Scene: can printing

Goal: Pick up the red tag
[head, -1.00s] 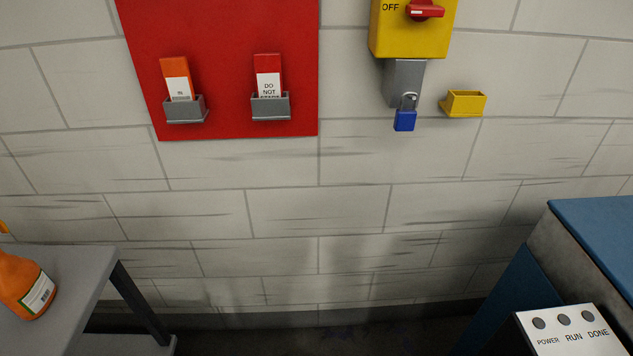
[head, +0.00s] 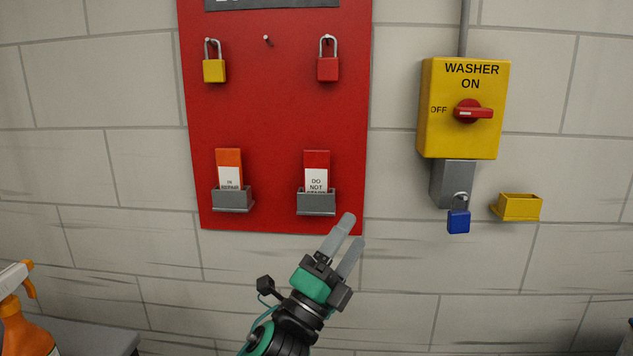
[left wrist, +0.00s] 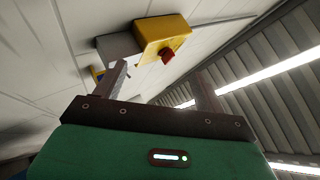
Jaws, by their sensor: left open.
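The red tag (head: 316,165), with a white label reading "DO NOT", stands in a grey holder (head: 316,204) at the lower right of the red board (head: 268,120). Its lower part is hidden in the holder. My left gripper (head: 350,231) is open and empty, below and to the right of the tag's holder in the head view, apart from the tag. The left wrist view shows its two fingers (left wrist: 163,85) spread with nothing between them; the tag is not seen there. My right gripper is not in view.
An orange tag (head: 229,165) sits in a holder to the left. A yellow padlock (head: 214,70) and a red padlock (head: 328,68) hang above. Right are the yellow washer switch (head: 460,135), blue padlock (head: 458,221) and yellow tray (head: 519,208). An orange spray bottle (head: 22,330) stands lower left.

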